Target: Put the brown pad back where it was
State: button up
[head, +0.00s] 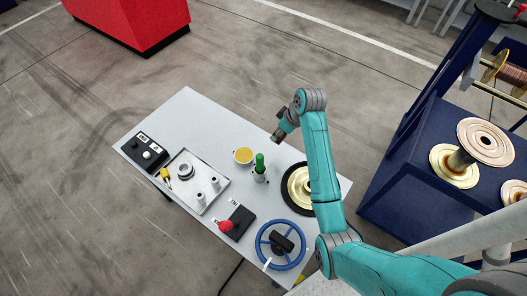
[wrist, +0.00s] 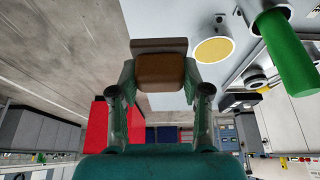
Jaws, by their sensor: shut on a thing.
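The brown pad (wrist: 160,72) is between the two fingers of my gripper (wrist: 160,86) in the wrist view. The fingers touch it from left and right, and a darker brown edge (wrist: 158,44) shows just beyond it. In the head view my gripper (head: 277,136) is raised near the far edge of the grey table (head: 190,115), behind the yellow-topped round cup (head: 243,155). I cannot make out the pad clearly in that view. Where the pad was before is not clear from these frames.
A green-handled tool (head: 260,163) stands upright near the cup, and close on the right in the wrist view (wrist: 290,55). A spool (head: 297,190), blue handwheel (head: 282,243), red-knobbed box (head: 238,220) and metal tray (head: 190,199) occupy the table.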

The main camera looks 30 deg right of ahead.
notch_tip(320, 180, down, 5)
jog(key=shift+a+f, duration=0.1)
jog(key=shift+f, duration=2.35)
jog(key=shift+f, duration=0.1)
jog(key=o, duration=1.1)
jog(key=v, duration=1.2)
